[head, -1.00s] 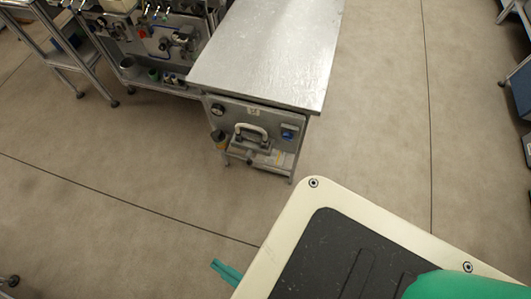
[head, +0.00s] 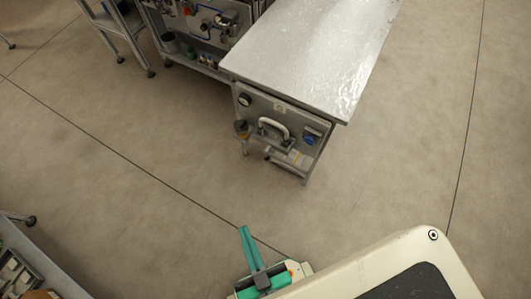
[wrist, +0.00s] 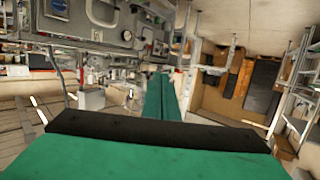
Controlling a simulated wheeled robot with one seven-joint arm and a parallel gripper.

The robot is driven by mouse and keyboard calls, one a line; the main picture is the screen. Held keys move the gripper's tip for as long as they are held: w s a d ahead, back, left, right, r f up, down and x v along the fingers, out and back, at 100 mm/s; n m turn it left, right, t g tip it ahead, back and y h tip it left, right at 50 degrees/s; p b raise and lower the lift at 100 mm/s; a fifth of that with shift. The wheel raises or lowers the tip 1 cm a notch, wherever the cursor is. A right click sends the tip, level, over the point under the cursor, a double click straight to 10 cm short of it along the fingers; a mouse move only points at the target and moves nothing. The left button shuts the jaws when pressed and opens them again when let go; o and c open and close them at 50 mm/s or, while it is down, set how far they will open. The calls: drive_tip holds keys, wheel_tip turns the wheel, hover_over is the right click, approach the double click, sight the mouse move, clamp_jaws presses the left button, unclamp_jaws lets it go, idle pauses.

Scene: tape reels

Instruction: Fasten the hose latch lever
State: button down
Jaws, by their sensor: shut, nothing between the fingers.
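A pale U-shaped handle (head: 273,127) is on the end panel (head: 262,105) of a metal bench, between a round gauge (head: 245,100) and a blue knob (head: 309,140). I cannot tell whether this handle is the hose latch lever. A blue hose (head: 207,26) shows on another panel behind the bench. My gripper (head: 243,230) is low in the head view, well apart from the bench end. Its green fingers (wrist: 162,82) are together and empty in the wrist view. A grey panel with a handle (wrist: 103,13) shows at the wrist view's upper left.
The bench has a bare metal top (head: 310,48). A metal cart (head: 128,40) stands at the upper left, and a tray-like unit (head: 25,272) is at the lower left. Open floor (head: 130,190) lies between my gripper and the bench.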

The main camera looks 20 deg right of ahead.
drive_tip(key=w+d+f+n+g+h, duration=0.1)
drive_tip(key=w+d+f+n+g, duration=0.15)
drive_tip(key=w+f, duration=0.5)
drive_tip(key=w+d+f+n+g, duration=0.25)
drive_tip(key=w+f, duration=0.25)
drive_tip(key=f, duration=0.6)
drive_tip(key=w+d+f+n+g+h, duration=0.1)
drive_tip(key=w+d+f+n+g, duration=0.15)
drive_tip(key=w+f, duration=0.55)
drive_tip(key=w+d+f+n+g+h, duration=0.25)
drive_tip(key=w+g, duration=0.35)
drive_tip(key=w, duration=0.7)
drive_tip(key=w+r+g, duration=0.2)
drive_tip(key=w+r, duration=0.2)
drive_tip(key=r, duration=0.3)
drive_tip(key=shift+d+n+y, duration=0.3)
drive_tip(key=shift+d+y, duration=0.05)
drive_tip(key=shift+d, duration=0.1)
drive_tip(key=shift+g, duration=0.25)
